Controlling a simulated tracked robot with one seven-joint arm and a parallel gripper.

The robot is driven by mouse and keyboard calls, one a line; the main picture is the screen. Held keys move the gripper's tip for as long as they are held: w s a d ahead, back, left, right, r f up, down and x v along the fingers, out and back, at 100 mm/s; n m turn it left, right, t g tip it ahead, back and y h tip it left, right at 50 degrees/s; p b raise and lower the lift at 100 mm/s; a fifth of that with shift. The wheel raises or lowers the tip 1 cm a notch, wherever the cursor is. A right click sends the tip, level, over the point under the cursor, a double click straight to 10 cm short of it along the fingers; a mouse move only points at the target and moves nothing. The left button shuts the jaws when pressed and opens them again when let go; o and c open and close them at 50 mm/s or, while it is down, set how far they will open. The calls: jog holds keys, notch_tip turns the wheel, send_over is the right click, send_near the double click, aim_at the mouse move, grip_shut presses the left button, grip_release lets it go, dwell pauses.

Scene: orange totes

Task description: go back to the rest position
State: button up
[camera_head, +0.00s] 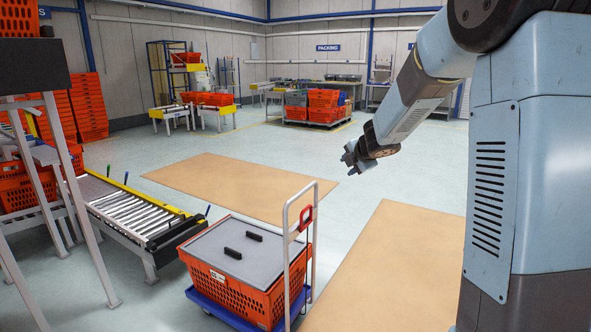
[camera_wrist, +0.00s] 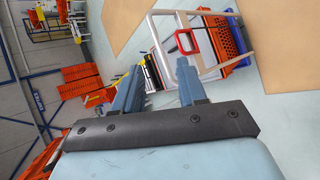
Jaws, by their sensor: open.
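My gripper (camera_head: 352,158) hangs in the air at the end of my arm, right of the middle of the head view, with nothing in it. In the wrist view its two blue-grey fingers (camera_wrist: 160,88) stand apart, with free space between them. Beyond the fingers is the trolley with a white handle frame (camera_wrist: 190,45). In the head view the gripper is beyond and to the right of this trolley's handle, clear of it.
An orange tote (camera_head: 235,278) with a grey lid (camera_head: 234,246) sits on the blue trolley (camera_head: 222,312). A roller conveyor (camera_head: 132,208) is at left. Stacked orange totes (camera_head: 323,104) stand on a cart farther back. Tan floor mats (camera_head: 235,187) lie bare.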

jog(key=s+d+r+m+h, duration=0.3)
jog(key=s+d+r+m, duration=0.15)
jog(key=s+m, duration=0.3)
jog(key=s+d+r+m+h, duration=0.2)
jog(key=s+d+r+m, duration=0.3)
jog(key=s, duration=0.4)
jog(key=s+a+f+m+g+y, duration=0.1)
jog(key=s+a+m, duration=0.1)
jog(key=s, duration=0.6)
jog(key=s+a+f+m+g+y, duration=0.1)
jog(key=s+a+m+g, duration=0.1)
jog(key=s+m, duration=0.3)
jog(key=s+a+f+m+g, duration=0.1)
jog(key=s+a+m, duration=0.2)
jog(key=s, duration=1)
jog(key=shift+f+m+g+y, duration=0.3)
jog(key=shift+f+m+y, duration=0.1)
jog(key=shift+m, duration=0.25)
